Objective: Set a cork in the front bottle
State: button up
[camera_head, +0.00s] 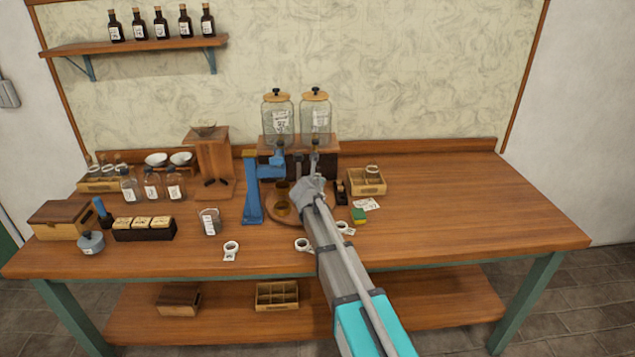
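An amber bottle-like vessel (282,207) stands on a round wooden board (273,216) left of my arm, with a second amber shape (281,188) behind it. I cannot tell whether either has a cork. Three clear labelled bottles (152,186) stand at the left of the table. No loose cork can be made out. My gripper (308,160) is over the back middle of the table, in front of the two glass jars (278,118). Its fingers are small and partly merge with the dark stand behind, so their opening and any held thing are unclear.
A blue tool (252,190) stands left of the board. The table's right end is clear.

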dwell(0.3)
jog(key=o, duration=0.7)
jog(key=shift+o, duration=0.2)
jog(key=o, duration=0.4)
jog(key=shift+r, duration=0.2)
jog(key=shift+r+p, duration=3.35)
jog(key=shift+p, duration=0.15)
